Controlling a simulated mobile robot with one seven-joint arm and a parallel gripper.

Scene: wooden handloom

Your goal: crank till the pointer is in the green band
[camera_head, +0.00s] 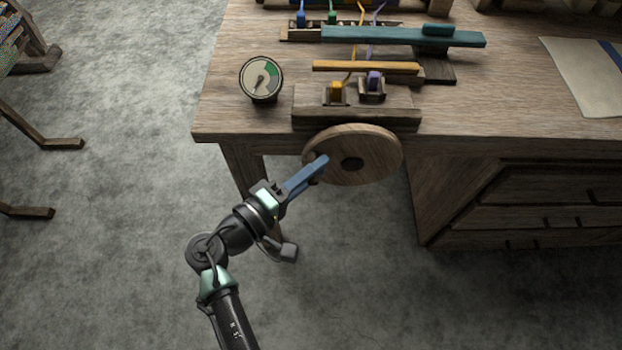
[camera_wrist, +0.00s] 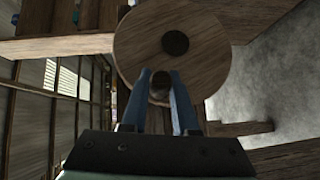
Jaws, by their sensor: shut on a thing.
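A round wooden crank wheel (camera_head: 378,150) with a dark hub (camera_head: 352,164) stands at the table's front edge; it also shows in the wrist view (camera_wrist: 205,62). My gripper (camera_head: 320,163) reaches the wheel's left side. In the wrist view my blue fingers (camera_wrist: 160,80) are shut on the crank handle (camera_wrist: 160,88), a short brown knob below the hub. In the head view the fingers hide the handle. A round dial (camera_head: 261,77) stands on the table at the left. Its green band (camera_head: 272,71) is at the upper right. The small dark pointer seems to point down and left, outside the green.
Behind the wheel, a wooden block (camera_head: 395,118) bears yellow and purple pieces. A teal bar (camera_head: 400,37) lies farther back. A paper sheet (camera_head: 590,75) is at the right. Drawers (camera_head: 540,205) stand below the table at the right.

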